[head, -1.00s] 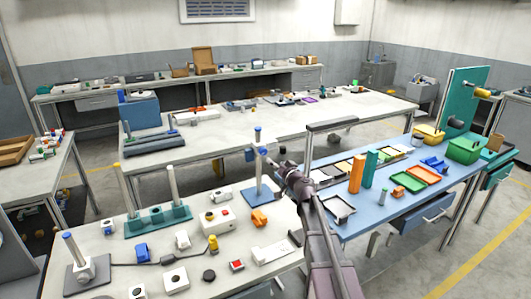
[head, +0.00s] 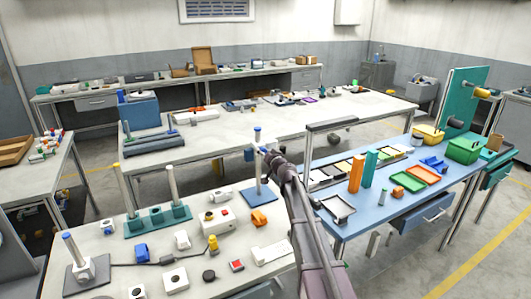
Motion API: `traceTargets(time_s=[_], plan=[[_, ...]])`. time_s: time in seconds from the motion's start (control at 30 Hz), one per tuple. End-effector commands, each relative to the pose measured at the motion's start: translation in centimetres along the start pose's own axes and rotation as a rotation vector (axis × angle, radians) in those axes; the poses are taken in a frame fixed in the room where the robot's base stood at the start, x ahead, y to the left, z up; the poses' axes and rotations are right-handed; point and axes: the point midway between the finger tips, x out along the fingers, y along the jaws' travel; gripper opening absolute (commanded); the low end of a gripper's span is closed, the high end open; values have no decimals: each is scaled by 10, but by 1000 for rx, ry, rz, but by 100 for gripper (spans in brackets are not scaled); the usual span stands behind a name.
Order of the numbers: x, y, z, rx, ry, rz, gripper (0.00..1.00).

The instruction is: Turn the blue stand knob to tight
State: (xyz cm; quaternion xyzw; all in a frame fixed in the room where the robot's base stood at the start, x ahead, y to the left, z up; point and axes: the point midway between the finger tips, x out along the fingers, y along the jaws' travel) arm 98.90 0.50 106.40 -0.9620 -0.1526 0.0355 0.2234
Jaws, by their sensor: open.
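The blue stand has a flat blue base (head: 260,197) and a pale upright post with a blue cap (head: 257,130) on top. It stands at the back right of the near white table. A small blue part (head: 249,155) shows just left of the post; I cannot tell whether it is the knob. My gripper (head: 265,151) is open, at the upper part of the post, just below the cap. I see it from behind, so its fingertips are mostly hidden and contact cannot be told. The knob's setting is not readable.
A green rack (head: 158,222) with pale posts and a grey-based stand (head: 88,270) are on the near table's left. A blue table (head: 385,213) with trays is at right.

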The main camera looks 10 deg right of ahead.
Motion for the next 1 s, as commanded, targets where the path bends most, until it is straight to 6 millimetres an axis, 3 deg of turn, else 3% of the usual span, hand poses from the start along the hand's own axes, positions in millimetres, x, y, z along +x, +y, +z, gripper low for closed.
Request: traceTargets(time_s=[0.17, 0.27, 0.47, 0.5, 0.53, 1.0], plan=[[0, 0, 0, 0, 0, 0, 82], [0, 0, 0, 0, 0, 0, 58], [0, 0, 0, 0, 0, 0, 0], [0, 0, 0, 0, 0, 0, 0], [-4, 12, -6, 0, 2, 4, 0], [0, 4, -2, 88, 3, 5, 0]])
